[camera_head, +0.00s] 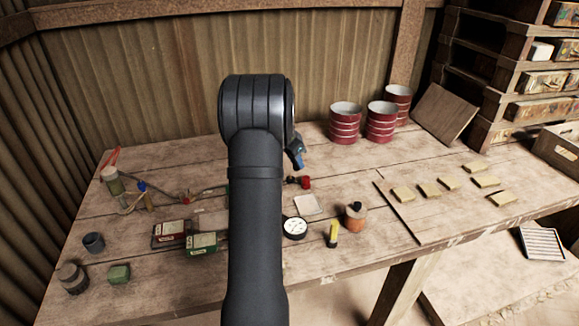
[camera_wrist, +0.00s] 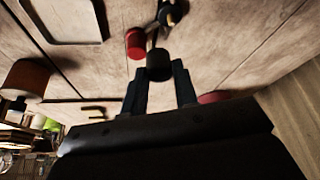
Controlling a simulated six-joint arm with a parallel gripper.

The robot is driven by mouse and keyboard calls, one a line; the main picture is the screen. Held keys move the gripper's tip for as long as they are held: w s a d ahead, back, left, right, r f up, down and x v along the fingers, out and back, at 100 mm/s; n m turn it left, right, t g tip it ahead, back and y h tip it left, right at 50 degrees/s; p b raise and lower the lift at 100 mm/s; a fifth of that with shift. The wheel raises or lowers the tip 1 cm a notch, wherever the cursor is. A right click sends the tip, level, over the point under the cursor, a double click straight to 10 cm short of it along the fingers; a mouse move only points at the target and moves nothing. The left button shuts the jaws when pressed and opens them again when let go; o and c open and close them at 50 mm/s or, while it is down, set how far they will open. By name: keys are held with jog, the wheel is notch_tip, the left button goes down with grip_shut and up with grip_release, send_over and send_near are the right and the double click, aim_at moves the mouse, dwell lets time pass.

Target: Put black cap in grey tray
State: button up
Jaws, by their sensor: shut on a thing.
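The black cap (camera_wrist: 159,66) shows in the wrist view between the two fingertips of my gripper (camera_wrist: 158,78), which is shut on it. In the head view my gripper (camera_head: 297,156) is partly hidden behind my arm, above the back middle of the table, and I cannot make out the cap there. A shallow pale grey tray (camera_head: 307,204) lies flat on the table, to the right of my arm and nearer the front than the gripper. It also shows at the top left of the wrist view (camera_wrist: 66,36), cut by the frame edge, and looks empty.
A red-headed part (camera_head: 304,182) lies behind the tray. A white dial (camera_head: 295,228), a yellow-and-black item (camera_head: 332,234) and an orange-brown pot (camera_head: 354,218) stand near the tray. Red tins (camera_head: 344,122) stand at the back. Several tan blocks (camera_head: 448,183) lie at the right.

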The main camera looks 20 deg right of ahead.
jog(key=s+d+r, duration=0.5)
jog(key=s+d, duration=0.1)
jog(key=s, duration=0.1)
jog(key=s+d+n+t, duration=0.15)
jog(key=s+n, duration=0.25)
jog(key=s, duration=0.8)
jog(key=shift+n+y, duration=0.3)
jog(key=shift+y, duration=0.1)
jog(key=w+a+f, duration=0.2)
jog(key=w, duration=0.1)
jog(key=w+a+f, duration=0.2)
jog(key=w, duration=0.1)
jog(key=w+a+f, duration=0.2)
jog(key=w+a, duration=0.1)
jog(key=shift+f, duration=2.4)
jog(key=shift+f, duration=0.15)
jog(key=o, duration=0.9)
